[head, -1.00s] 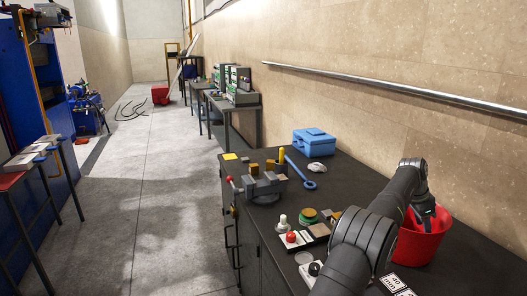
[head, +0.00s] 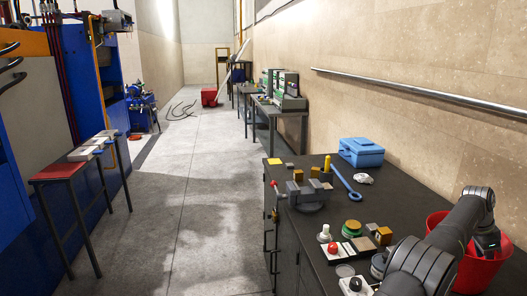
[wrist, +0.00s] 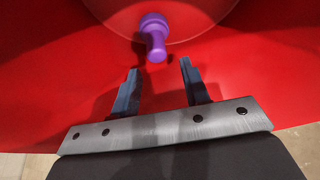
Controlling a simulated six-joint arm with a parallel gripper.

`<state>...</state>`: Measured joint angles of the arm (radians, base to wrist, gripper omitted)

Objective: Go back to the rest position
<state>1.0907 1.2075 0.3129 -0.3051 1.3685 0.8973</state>
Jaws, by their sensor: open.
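My gripper (wrist: 160,80) shows in the wrist view with its two dark fingers apart and nothing between them. It points into the red bucket (wrist: 50,60). A purple knobbed piece (wrist: 153,36) lies at the bucket's bottom, just beyond the fingertips and apart from them. In the head view my gripper (head: 487,242) is at the mouth of the red bucket (head: 475,275), at the right end of the dark bench. My arm hides part of the bucket there, and the purple piece is not visible.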

